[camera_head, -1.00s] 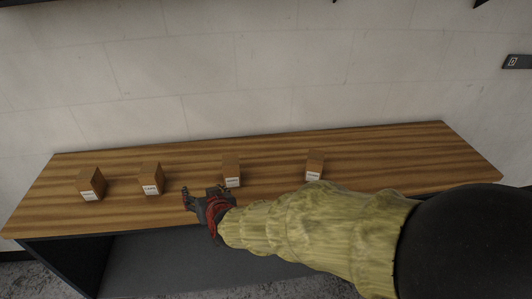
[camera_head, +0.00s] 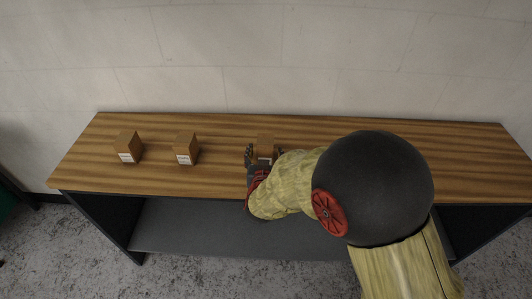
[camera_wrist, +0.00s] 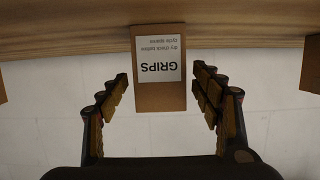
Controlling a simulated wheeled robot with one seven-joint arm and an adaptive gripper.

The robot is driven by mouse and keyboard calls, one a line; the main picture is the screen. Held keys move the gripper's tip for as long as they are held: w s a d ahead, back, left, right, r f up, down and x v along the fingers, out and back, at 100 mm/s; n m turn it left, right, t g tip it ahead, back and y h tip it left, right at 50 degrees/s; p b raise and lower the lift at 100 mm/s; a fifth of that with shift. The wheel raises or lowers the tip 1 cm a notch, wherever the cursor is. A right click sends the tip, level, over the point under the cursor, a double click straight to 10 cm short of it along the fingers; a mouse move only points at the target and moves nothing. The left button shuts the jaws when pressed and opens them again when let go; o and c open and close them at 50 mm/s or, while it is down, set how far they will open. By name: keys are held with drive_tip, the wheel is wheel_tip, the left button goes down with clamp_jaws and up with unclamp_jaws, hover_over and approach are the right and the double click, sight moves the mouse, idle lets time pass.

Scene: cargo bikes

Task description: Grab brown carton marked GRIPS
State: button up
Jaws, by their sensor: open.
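The brown carton with the white label marked GRIPS (camera_wrist: 158,95) shows in the middle of the wrist view, upside down there, on the wooden shelf top. In the head view it is the third carton from the left (camera_head: 266,139), partly covered by my gripper.
Two similar cartons stand to the left, one far left (camera_head: 129,145) and one nearer (camera_head: 187,146), with clear wood between. Parts of neighbouring cartons show at both edges of the wrist view. A pale wall (camera_head: 340,60) stands behind the wooden top (camera_head: 90,170). My arm hides its right part.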

drive_tip(key=x, duration=0.3)
drive_tip(key=shift+f+b, duration=0.15)
drive_tip(key=shift+b, duration=0.2)
drive_tip(key=c, duration=0.3)
drive_tip(key=c, duration=1.1)
